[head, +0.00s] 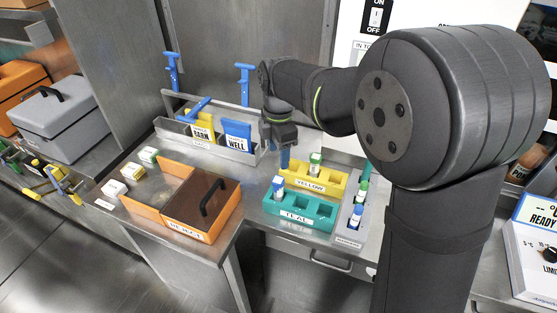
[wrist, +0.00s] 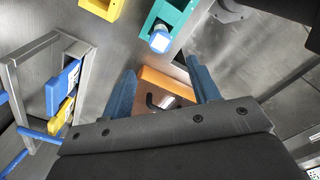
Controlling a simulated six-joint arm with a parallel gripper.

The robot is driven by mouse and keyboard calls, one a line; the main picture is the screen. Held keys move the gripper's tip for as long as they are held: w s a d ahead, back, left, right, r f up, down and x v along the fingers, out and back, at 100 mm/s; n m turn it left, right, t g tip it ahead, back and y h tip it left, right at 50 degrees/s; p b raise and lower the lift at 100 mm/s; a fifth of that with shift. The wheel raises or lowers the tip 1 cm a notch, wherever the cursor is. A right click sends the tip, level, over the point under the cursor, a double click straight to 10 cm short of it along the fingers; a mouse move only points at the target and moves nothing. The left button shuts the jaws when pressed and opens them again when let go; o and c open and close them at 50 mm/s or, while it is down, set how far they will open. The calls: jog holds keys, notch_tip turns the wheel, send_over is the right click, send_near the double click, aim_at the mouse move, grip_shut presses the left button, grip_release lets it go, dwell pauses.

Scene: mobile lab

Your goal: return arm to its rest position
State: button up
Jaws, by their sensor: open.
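The orange box (head: 160,203) stands front left of a teal rack (head: 298,213) and a yellow rack (head: 325,181), both holding tubes. A metal card rack (head: 225,152) stands behind. A grey tube rack (head: 346,225) is at the right.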

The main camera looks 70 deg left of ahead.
aim_at(278, 179)
dwell(0.4)
notch_tip(278, 179, down, 12)
jog(key=shift+r, duration=2.05)
jog(key=shift+f, duration=0.1)
